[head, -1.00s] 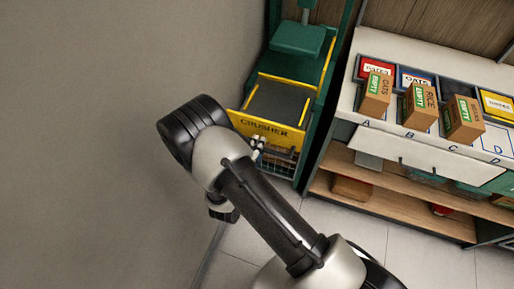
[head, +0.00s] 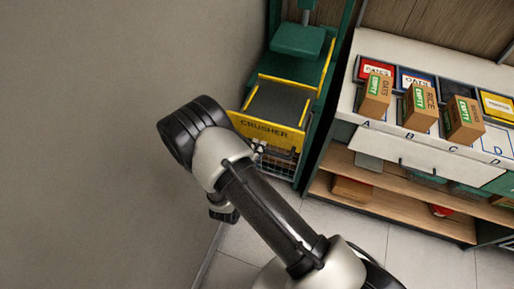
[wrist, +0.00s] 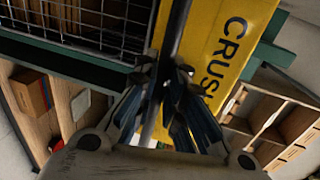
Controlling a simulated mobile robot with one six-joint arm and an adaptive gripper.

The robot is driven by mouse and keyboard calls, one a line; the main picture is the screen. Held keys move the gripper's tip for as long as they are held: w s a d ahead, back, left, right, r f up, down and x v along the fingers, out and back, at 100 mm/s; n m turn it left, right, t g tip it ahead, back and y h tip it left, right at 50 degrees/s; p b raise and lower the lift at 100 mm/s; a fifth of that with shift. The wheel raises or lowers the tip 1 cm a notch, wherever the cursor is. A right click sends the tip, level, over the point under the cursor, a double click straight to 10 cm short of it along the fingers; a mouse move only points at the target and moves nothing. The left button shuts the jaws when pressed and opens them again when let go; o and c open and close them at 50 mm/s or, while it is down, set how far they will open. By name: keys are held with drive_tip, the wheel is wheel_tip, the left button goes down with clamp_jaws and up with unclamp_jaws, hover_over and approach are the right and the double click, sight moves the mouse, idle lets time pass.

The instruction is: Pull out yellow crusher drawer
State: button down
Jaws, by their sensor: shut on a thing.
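The yellow crusher drawer (head: 266,131) has a tall yellow front lettered CRUSHER and sits low in the green crusher frame. In the wrist view its yellow front (wrist: 228,50) fills the upper middle, with part of the lettering showing. A dark bar handle (wrist: 176,28) runs along this front. My gripper (wrist: 166,92) is shut on the handle, with its fingers on both sides of the bar. In the head view my gripper (head: 258,149) is small and partly hidden by my arm. The drawer's grey inside (head: 277,103) looks empty from above.
A wire basket (head: 275,165) sits below the drawer. The green crusher frame (head: 326,92) stands close to the left wall. A shelf unit (head: 395,190) with boxes (head: 420,108) and bins stands to the right. Open tiled floor (head: 325,232) lies in front.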

drive_tip(key=x, duration=0.2)
drive_tip(key=r+x, duration=0.1)
drive_tip(key=x, duration=0.1)
drive_tip(key=shift+w+f, duration=0.1)
drive_tip(key=shift+w, duration=0.1)
drive_tip(key=c, duration=1.7)
unclamp_jaws()
drive_tip(key=shift+s, duration=0.1)
drive_tip(key=shift+o, duration=0.2)
approach(262, 138)
drive_tip(key=v, duration=0.2)
drive_tip(key=shift+s, duration=0.35)
